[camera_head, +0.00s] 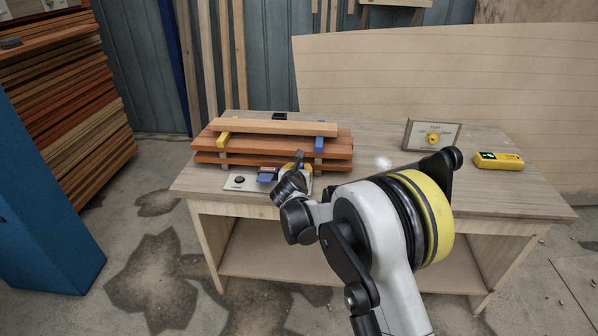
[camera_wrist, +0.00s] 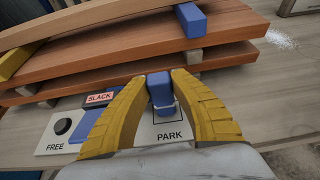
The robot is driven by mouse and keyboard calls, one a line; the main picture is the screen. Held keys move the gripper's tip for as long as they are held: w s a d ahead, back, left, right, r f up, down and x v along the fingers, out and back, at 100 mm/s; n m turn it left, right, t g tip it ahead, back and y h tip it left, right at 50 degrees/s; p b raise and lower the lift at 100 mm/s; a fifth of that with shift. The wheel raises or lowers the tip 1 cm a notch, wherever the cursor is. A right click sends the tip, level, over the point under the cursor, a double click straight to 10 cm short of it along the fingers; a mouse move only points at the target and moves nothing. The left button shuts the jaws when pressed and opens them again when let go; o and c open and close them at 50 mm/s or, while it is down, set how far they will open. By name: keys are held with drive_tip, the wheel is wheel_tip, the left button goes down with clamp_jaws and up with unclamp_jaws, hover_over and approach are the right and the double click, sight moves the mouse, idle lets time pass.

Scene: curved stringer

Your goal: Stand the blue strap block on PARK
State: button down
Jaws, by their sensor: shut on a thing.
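My gripper (camera_wrist: 160,84) has its yellow fingers closed on a blue block (camera_wrist: 159,90) with a thin metal loop at its lower end. In the head view my arm hides most of this block and plate. Another blue block (camera_wrist: 190,20) sits under the top board of the stack; it also shows in the head view (camera_head: 320,135).
A board stack (camera_head: 270,142) stands just behind, with a yellow block (camera_head: 223,139) under its top board. Left of PARK are a FREE plate with a black knob (camera_wrist: 63,127) and a red SLACK label (camera_wrist: 99,98). A framed sign (camera_head: 432,135) and yellow device (camera_head: 498,160) stand right.

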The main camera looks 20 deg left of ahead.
drive_tip(key=c, duration=1.2)
unclamp_jaws()
drive_tip(key=shift+f, duration=0.1)
